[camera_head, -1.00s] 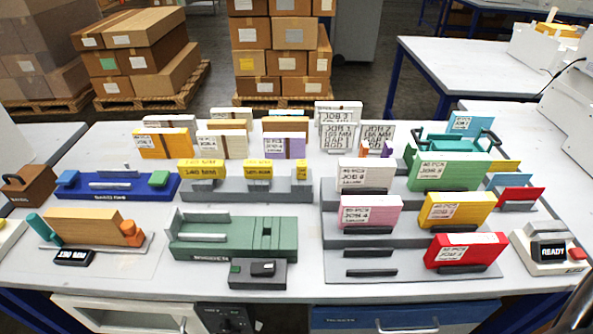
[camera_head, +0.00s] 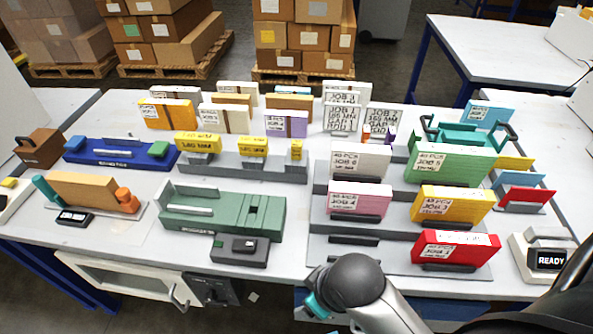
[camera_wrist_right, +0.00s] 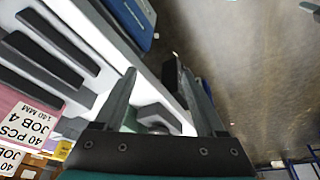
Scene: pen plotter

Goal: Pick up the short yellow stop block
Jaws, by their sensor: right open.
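The short yellow stop block (camera_head: 296,149) stands at the right end of a grey rack (camera_head: 270,173) in the head view. It is the smallest of the yellow blocks there. A middle-length yellow block (camera_head: 252,147) and a longer one (camera_head: 197,144) stand to its left. My right gripper (camera_wrist_right: 158,75) is open and empty in the wrist view, its fingers over the table's front edge. In the head view its arm reaches in at the bottom right, well in front of the rack and apart from the block. My left gripper is out of view.
A green fixture (camera_head: 222,212) lies front left. Cartons (camera_head: 170,115) stand behind the rack.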

